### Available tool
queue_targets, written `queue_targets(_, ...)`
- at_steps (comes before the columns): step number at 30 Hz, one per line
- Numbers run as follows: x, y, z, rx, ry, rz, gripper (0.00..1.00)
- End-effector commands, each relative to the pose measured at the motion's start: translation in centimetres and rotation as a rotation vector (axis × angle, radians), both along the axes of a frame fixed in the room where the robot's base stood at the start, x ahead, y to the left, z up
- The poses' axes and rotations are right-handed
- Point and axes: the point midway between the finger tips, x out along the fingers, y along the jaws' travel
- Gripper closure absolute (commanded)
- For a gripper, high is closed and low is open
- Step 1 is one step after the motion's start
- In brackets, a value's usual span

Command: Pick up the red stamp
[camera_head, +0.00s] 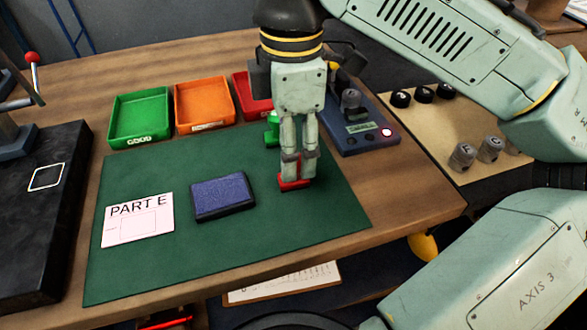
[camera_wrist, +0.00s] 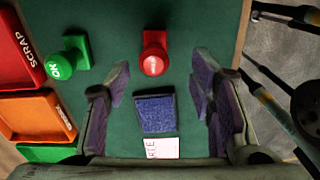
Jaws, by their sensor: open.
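The red stamp (camera_head: 294,185) stands upright on the green mat; in the head view my gripper's fingers hide most of it, leaving its red base showing. In the wrist view the red stamp (camera_wrist: 153,62) is whole, with a round top, just beyond the fingertips and roughly centred between them. My gripper (camera_head: 299,158) points down over the mat at the stamp. In the wrist view my gripper (camera_wrist: 160,80) has its fingers wide apart with nothing held. How high the fingertips are above the mat is hard to tell.
A green OK stamp (camera_wrist: 68,58) stands left of the red one in the wrist view. A blue ink pad (camera_head: 223,196) and PART E card (camera_head: 138,219) lie on the mat (camera_head: 240,250). Green (camera_head: 139,118), orange (camera_head: 204,104) and red (camera_head: 251,95) trays and a device (camera_head: 362,128) stand behind.

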Motion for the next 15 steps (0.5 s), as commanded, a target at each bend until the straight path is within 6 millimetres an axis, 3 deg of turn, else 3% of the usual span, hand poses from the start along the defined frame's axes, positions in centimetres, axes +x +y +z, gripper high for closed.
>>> queue_targets(7, 0.6, -0.2, -3.5, -0.001, 0.002, -0.002, 0.51)
queue_targets(15, 0.6, -0.2, -4.4, 0.001, -0.001, 0.000, 0.51)
